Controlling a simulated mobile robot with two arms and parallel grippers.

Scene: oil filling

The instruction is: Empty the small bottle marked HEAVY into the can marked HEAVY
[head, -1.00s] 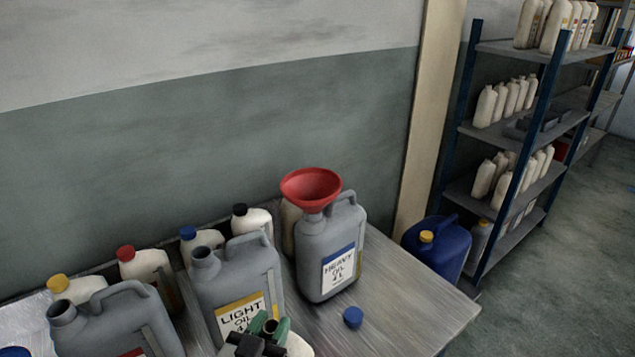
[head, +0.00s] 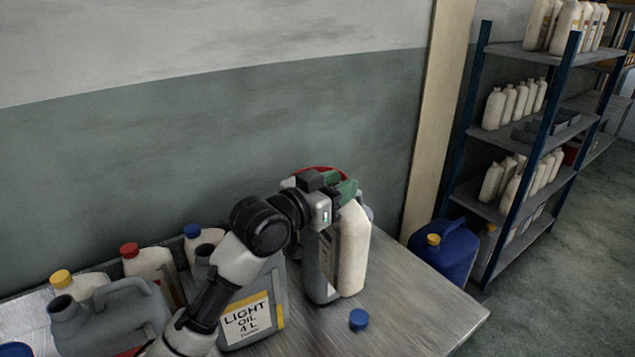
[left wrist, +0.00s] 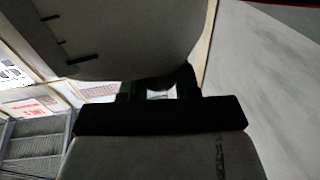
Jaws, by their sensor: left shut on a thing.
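My left gripper (head: 345,191), with green fingers, is shut on the top of a small white bottle (head: 352,252). The bottle hangs nearly upright in front of the right side of the grey can (head: 319,275); whether they touch I cannot tell. No marking on the bottle is readable. The can's label is mostly covered now; a second ago it read HEAVY OIL. The red funnel (head: 322,169) is in the can's mouth, mostly hidden behind my gripper. The left wrist view is filled by blurred pale surfaces and a dark bar. My right gripper is not in view.
A grey LIGHT OIL can (head: 262,292) stands left, partly behind my arm, with another grey can (head: 115,315) farther left. Capped white bottles line the wall. A blue cap (head: 359,319) lies on the bench (head: 420,300), whose right part is clear.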

